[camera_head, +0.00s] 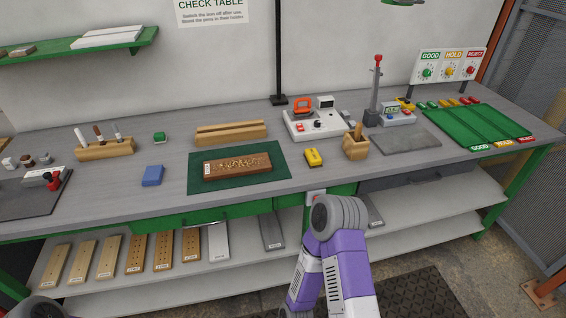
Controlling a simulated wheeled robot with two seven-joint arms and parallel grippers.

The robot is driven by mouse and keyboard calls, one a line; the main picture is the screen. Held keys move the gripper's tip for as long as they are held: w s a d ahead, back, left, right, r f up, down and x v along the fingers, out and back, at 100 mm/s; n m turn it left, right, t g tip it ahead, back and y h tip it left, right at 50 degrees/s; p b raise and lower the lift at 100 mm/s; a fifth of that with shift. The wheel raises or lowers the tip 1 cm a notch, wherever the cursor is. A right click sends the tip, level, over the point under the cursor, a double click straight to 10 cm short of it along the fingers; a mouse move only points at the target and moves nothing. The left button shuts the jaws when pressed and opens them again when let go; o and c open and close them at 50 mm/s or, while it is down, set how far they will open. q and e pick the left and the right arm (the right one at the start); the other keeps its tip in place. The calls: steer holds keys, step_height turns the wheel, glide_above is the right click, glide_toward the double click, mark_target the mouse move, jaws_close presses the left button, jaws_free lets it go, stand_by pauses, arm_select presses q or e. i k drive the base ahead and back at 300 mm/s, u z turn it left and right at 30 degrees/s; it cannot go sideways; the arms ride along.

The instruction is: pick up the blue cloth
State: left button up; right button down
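The blue cloth (152,175) looks like a small folded pad. It lies flat on the grey bench top, left of the dark green mat (230,187), with a bare strip between them. Nothing touches it or covers it. My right arm shows as purple links bent at a grey joint in front of the bench, low and right of centre; its gripper is not in view. Only a small dark piece of my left arm shows at the bottom left corner, and its gripper is not in view.
A brown board (237,168) lies on the mat. Behind the cloth are a wooden pen holder (104,149) and a small green block (160,137). The bench top (115,190) around the cloth is clear.

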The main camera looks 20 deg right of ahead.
mark_target(153, 176)
steer(key=u, duration=0.55)
steer(key=i, duration=0.85)
steer(key=z, duration=1.4)
